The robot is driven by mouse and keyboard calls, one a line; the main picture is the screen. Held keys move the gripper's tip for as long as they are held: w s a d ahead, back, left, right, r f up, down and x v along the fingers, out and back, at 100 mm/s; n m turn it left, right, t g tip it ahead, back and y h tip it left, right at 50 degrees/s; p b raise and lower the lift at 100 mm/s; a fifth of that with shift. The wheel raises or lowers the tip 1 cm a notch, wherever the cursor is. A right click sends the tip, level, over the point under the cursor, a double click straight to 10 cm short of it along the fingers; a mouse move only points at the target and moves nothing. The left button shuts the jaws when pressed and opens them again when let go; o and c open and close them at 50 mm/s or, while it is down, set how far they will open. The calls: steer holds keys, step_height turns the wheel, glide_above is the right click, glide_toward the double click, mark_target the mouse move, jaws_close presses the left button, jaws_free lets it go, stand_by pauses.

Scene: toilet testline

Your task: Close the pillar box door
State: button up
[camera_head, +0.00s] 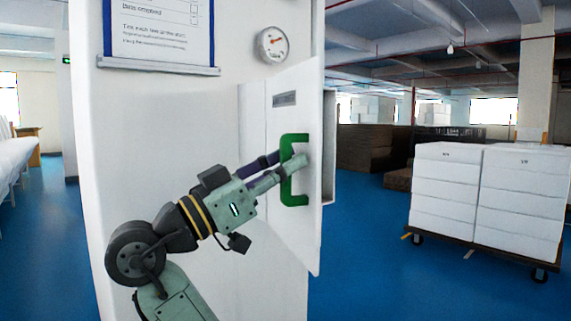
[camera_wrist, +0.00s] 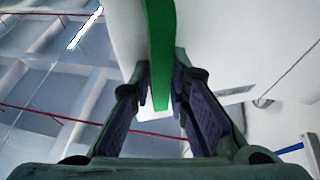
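The pillar box door (camera_head: 296,100) is a white panel standing open, swung out from the white pillar. A green C-shaped handle (camera_head: 295,200) is on its face, and it also shows in the wrist view (camera_wrist: 161,35). My gripper (camera_head: 289,164) reaches the handle from the left. In the wrist view my two fingertips (camera_wrist: 162,75) lie on either side of the green bar and appear to touch it. Part of the box (camera_head: 329,145) shows behind the door's right edge; its inside is mostly hidden.
A round gauge (camera_head: 272,44) and a framed notice (camera_head: 158,30) are on the pillar above. A trolley with stacked white boxes (camera_head: 487,200) stands to the right. Blue floor (camera_head: 380,260) between door and trolley is clear.

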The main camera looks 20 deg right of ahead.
jaws_close()
stand_by(0.5)
